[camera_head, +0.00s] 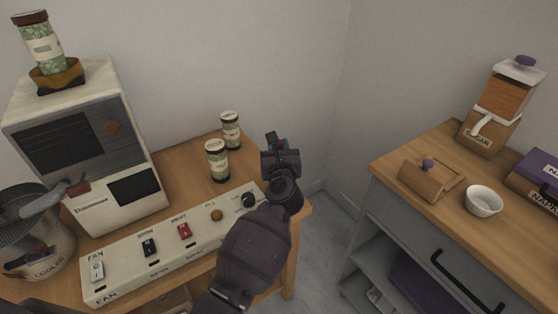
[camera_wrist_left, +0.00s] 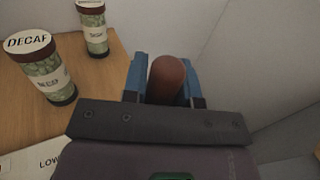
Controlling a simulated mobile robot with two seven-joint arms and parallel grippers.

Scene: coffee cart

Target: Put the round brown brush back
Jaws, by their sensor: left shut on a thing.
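My left gripper (camera_head: 279,146) is over the right end of the wooden table, to the right of two green-labelled jars. In the left wrist view its blue fingers (camera_wrist_left: 165,82) are shut on a rounded brown thing (camera_wrist_left: 166,74), which looks like the round brown brush's handle. The rest of the brush is hidden, and in the head view the gripper covers most of it. I cannot tell whether it touches anything below. My right gripper is not in view.
A decaf jar (camera_head: 217,160) and another jar (camera_head: 230,130) stand left of the gripper. A control panel (camera_head: 130,274) runs along the table front, with the roaster (camera_head: 88,140) behind and the cooler (camera_head: 40,262) left. A counter (camera_head: 400,168) with a white bowl (camera_head: 483,204) stands right, across a gap.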

